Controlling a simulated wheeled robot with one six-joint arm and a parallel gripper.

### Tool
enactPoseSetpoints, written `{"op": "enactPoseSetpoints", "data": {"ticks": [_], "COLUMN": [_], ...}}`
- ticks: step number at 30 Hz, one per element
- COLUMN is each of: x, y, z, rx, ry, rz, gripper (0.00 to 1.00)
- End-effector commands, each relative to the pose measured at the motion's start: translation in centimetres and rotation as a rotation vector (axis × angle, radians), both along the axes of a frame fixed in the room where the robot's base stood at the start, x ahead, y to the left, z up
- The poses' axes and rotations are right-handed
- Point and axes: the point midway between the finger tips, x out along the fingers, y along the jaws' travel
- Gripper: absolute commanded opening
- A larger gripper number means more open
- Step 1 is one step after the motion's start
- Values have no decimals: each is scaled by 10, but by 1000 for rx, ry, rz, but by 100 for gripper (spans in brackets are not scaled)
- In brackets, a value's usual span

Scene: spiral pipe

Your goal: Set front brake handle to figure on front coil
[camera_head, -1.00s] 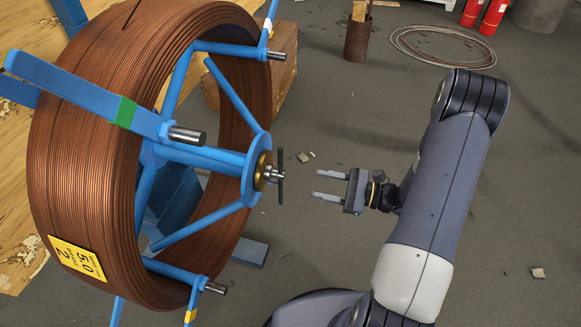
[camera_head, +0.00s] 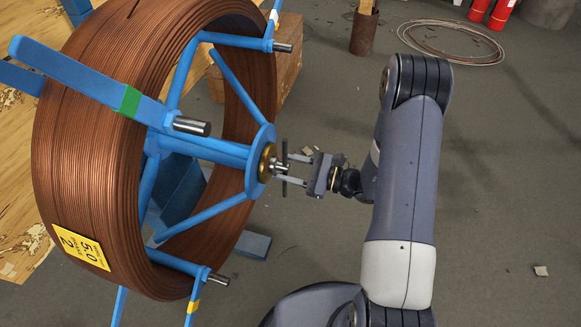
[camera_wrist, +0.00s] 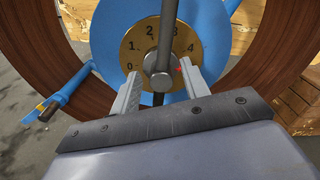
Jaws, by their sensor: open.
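The front coil (camera_head: 95,150) is a copper-brown spiral on a blue reel frame. Its yellow tag (camera_head: 80,249) carries a large 2 and a 50, with small unreadable print. Contact cannot be told.
Blue spokes (camera_head: 205,220) and steel-tipped arms (camera_head: 192,126) surround the dial. A wooden block (camera_head: 285,62) stands behind the coil. The floor at the right is mostly clear.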

Motion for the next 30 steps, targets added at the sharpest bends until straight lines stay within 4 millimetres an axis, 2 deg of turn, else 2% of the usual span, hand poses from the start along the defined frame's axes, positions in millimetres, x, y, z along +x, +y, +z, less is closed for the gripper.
{"op": "enactPoseSetpoints", "data": {"ticks": [8,23,30], "x": [0,0,0], "y": [1,1,1], "z": [0,0,0], "rx": [0,0,1], "ry": [0,1,1], "rz": [0,1,2], "gripper": [43,2,0]}}
